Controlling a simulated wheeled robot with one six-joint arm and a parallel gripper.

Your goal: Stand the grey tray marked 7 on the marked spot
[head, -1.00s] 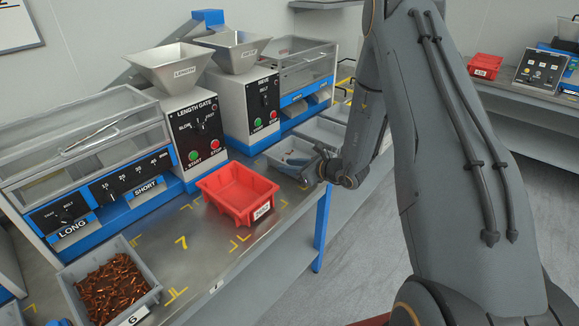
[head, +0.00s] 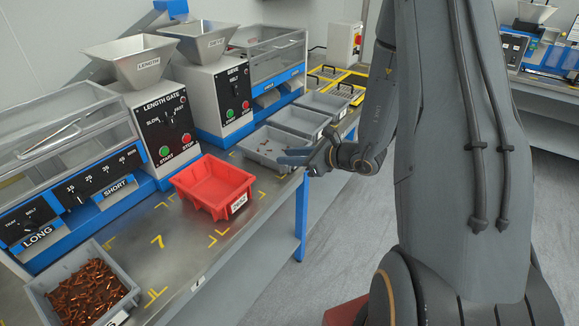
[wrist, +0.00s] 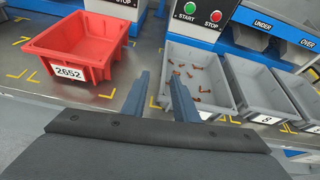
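A grey tray (head: 250,147) with a few copper pieces stands on the bench right of the red tray. Its label is partly hidden in the wrist view, so I cannot read its number. It also shows in the wrist view (wrist: 190,53). My gripper (head: 288,156) is open and empty at its front edge. In the wrist view its two fingers (wrist: 160,78) are apart, overlapping the tray's left front corner; I cannot tell whether they touch. The marked spot (head: 157,241), a yellow 7 between yellow corner marks, is bare.
A red tray (head: 207,188) labelled 2652 stands between the spot and the grey tray. Another grey tray (head: 133,290), full of copper pieces, stands at front left. More grey trays (head: 296,122) stand farther right. Machines (head: 161,123) line the back of the bench.

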